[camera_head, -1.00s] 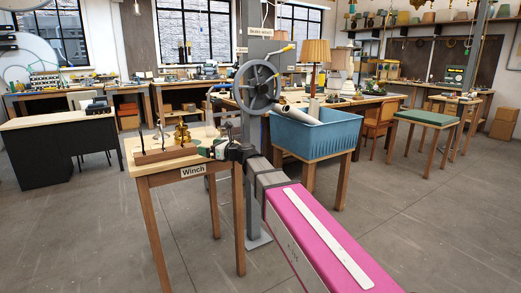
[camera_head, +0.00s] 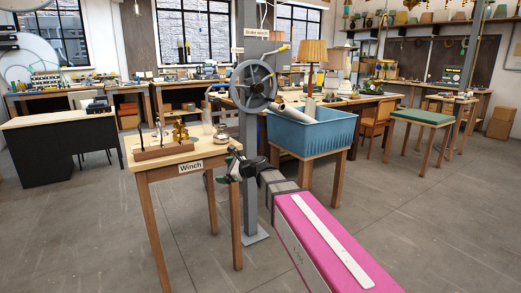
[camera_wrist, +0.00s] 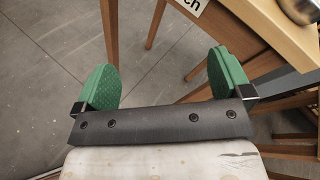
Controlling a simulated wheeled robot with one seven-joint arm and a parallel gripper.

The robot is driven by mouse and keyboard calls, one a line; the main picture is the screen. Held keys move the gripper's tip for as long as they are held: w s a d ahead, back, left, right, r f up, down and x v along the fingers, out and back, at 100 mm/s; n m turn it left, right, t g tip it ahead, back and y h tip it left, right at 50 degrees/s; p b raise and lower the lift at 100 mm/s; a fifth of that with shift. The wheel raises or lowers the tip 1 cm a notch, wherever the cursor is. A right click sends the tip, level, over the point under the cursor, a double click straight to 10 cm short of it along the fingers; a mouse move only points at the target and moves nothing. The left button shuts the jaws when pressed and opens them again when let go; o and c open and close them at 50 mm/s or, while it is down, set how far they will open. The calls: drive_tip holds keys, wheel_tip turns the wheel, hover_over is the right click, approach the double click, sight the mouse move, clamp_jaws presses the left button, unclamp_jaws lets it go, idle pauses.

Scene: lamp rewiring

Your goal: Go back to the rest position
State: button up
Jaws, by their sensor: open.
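My gripper (camera_head: 228,172) is off the front right corner of the small wooden winch table (camera_head: 160,165), at about the height of its top. In the wrist view my gripper (camera_wrist: 165,80) shows its two green finger pads wide apart with only floor and table legs between them. It holds nothing. My pink arm reaches forward from the lower right of the head view.
The winch table carries a wooden rack (camera_head: 163,150) with brass parts. A grey post with a handwheel (camera_head: 254,86) stands behind my gripper. A blue bin (camera_head: 312,132) sits on a stand to the right. The floor (camera_head: 430,220) at right is clear.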

drive_tip(key=s+d+f+n+g+h, duration=0.2)
drive_tip(key=s+d+f+n+h, duration=0.2)
drive_tip(key=d+f, duration=0.5)
drive_tip(key=s+d+f+n+g+h, duration=0.2)
drive_tip(key=s+d+f+n+h, duration=0.2)
drive_tip(key=s+d+f+n, duration=0.3)
drive_tip(key=s+d+f+n+g+h, duration=0.2)
drive_tip(key=s+d+f+n+h, duration=0.2)
drive_tip(key=d+f, duration=0.8)
drive_tip(key=s+d+n, duration=0.2)
drive_tip(key=s+d, duration=0.1)
drive_tip(key=d, duration=0.1)
drive_tip(key=shift+d+h, duration=0.3)
drive_tip(key=shift+h, duration=0.1)
drive_tip(key=shift+s+f, duration=0.1)
